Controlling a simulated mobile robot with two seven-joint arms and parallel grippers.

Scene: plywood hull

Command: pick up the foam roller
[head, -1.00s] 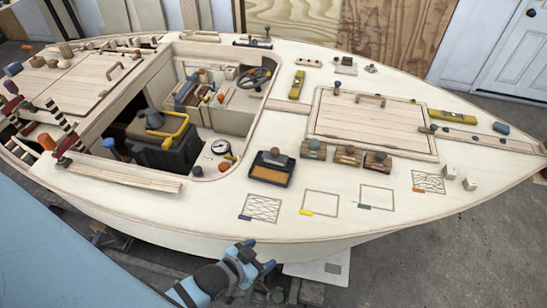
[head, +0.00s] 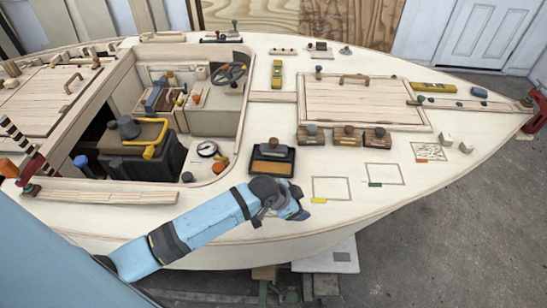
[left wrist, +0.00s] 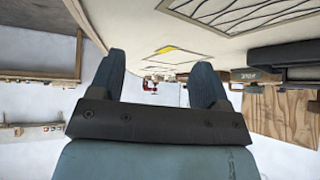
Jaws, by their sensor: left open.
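I cannot pick out a foam roller for certain. A dark tray (head: 258,171) with an orange-tan inside stands on the pale deck, and a dark piece with an orange knob (head: 273,142) rests at its back. My left gripper (head: 296,208) is over the near deck, just below and right of this tray, and my wrist hides part of the deck in front of it. In the left wrist view my left gripper (left wrist: 158,82) has its fingers apart with nothing between them. My right gripper is not in view.
Knobbed wooden blocks (head: 347,137) stand right of the tray. Outlined rectangles (head: 332,188) lie flat on the bare deck, one with a yellow strip (head: 318,200). Left is a cockpit opening with a dark box (head: 150,158) and a gauge (head: 206,149). The hull's edge curves close below my arm.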

